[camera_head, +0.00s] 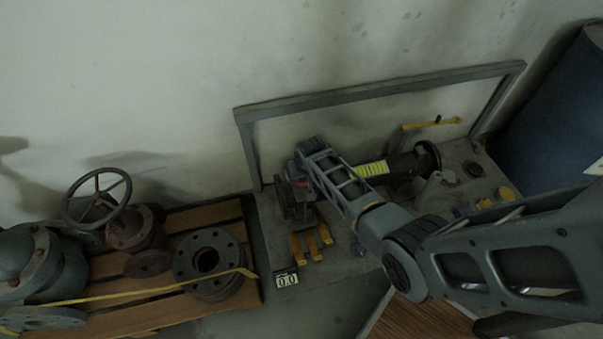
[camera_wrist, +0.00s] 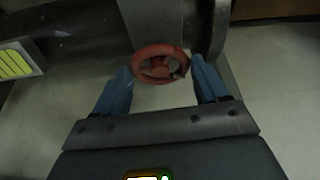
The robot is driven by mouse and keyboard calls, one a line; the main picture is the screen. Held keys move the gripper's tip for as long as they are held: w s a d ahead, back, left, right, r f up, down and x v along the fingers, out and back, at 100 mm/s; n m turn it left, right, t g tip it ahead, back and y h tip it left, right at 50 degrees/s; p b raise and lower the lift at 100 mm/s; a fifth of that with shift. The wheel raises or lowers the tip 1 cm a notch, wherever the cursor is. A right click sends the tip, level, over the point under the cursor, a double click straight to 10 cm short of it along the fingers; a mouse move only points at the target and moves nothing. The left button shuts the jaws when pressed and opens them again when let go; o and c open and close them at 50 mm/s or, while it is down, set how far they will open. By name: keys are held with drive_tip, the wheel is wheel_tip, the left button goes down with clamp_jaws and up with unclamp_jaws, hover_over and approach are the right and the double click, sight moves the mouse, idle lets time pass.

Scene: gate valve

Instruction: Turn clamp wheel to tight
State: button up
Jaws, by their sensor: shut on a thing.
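The red clamp wheel (camera_wrist: 158,49) sits under the dark pipe (camera_wrist: 85,30) in the wrist view, beside a wide flange. My gripper (camera_wrist: 161,68) has its two blue fingers on either side of the wheel and is shut on it. Finger contact with the rim is hard to make out. In the head view, my arm covers most of the wheel and the gripper. The pipe there (camera_head: 403,168) carries a yellow label and lies on a grey bench.
A grey rail frame (camera_head: 380,92) stands behind the bench. A yellow lever (camera_head: 432,124) and yellow bars (camera_head: 312,245) are nearby. At left, a wooden pallet (camera_head: 185,220) holds a valve with a handwheel (camera_head: 97,197) and flanges. A blue drum (camera_head: 550,120) stands at right.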

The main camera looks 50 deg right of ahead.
drive_tip(key=o, duration=1.1)
drive_tip(key=shift+c, duration=0.2)
drive_tip(key=p+v, duration=0.3)
drive_tip(key=v, duration=0.4)
drive_tip(key=shift+r, duration=0.4)
drive_tip(key=shift+s+a, duration=0.1)
